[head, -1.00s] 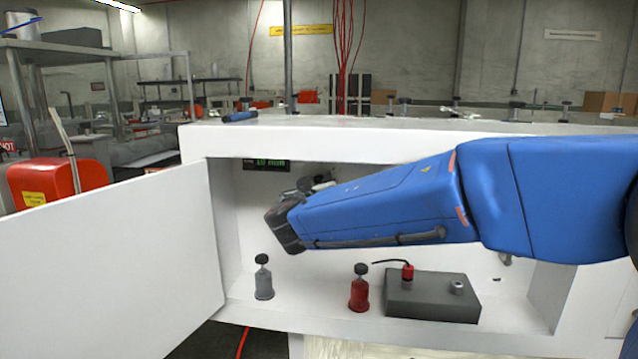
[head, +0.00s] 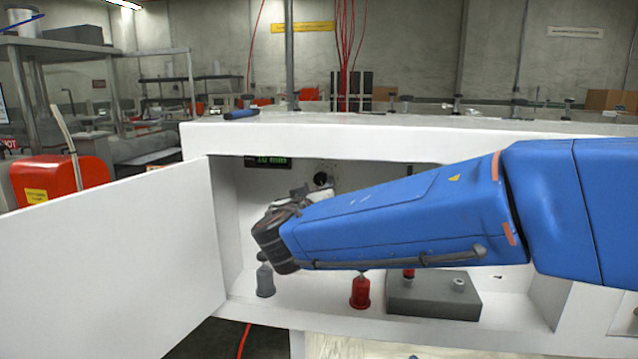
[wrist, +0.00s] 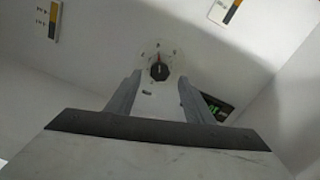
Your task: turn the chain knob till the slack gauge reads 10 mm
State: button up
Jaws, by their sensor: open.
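The slack gauge (head: 268,161) is a dark display with green digits on the cabinet's back wall, and it appears to read 10 mm. Part of it shows in the wrist view (wrist: 216,106), behind a finger. The chain knob (wrist: 159,71) is round and black, with a red mark at its top, on a pale dial. In the head view the knob (head: 321,179) is a dark disc on the back wall. My gripper (wrist: 160,76) is open and empty, its fingers apart on either side of the knob's line and short of it. In the head view my wrist partly hides the gripper.
The white cabinet's door (head: 110,255) stands open at left. On its floor are a grey bottle (head: 265,282), a red bottle (head: 360,291) and a grey box (head: 432,300), partly behind my arm. A blue tool (head: 240,115) lies on top.

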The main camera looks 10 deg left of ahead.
jog(key=s, duration=1)
jog(key=shift+s+a, duration=0.4)
jog(key=shift+d, duration=0.1)
jog(key=s+d+f+m+g+h, duration=0.1)
jog(key=d+f+g+h, duration=0.2)
jog(key=d, duration=0.7)
jog(key=s+d+f+g, duration=0.1)
jog(key=d+f+g, duration=0.3)
jog(key=d, duration=0.6)
jog(key=s+d+f+m+g+h, duration=0.15)
jog(key=d+f, duration=0.35)
jog(key=d, duration=0.6)
jog(key=s+d+f+g+y, duration=0.1)
jog(key=s+d+f+g, duration=0.3)
jog(key=s+d+f, duration=0.3)
jog(key=s+f+y, duration=0.4)
jog(key=s+y, duration=0.1)
jog(key=s, duration=0.7)
jog(key=shift+s+a+f+g, duration=0.15)
jog(key=shift+s+f+g, duration=0.05)
jog(key=shift+f+g, duration=0.15)
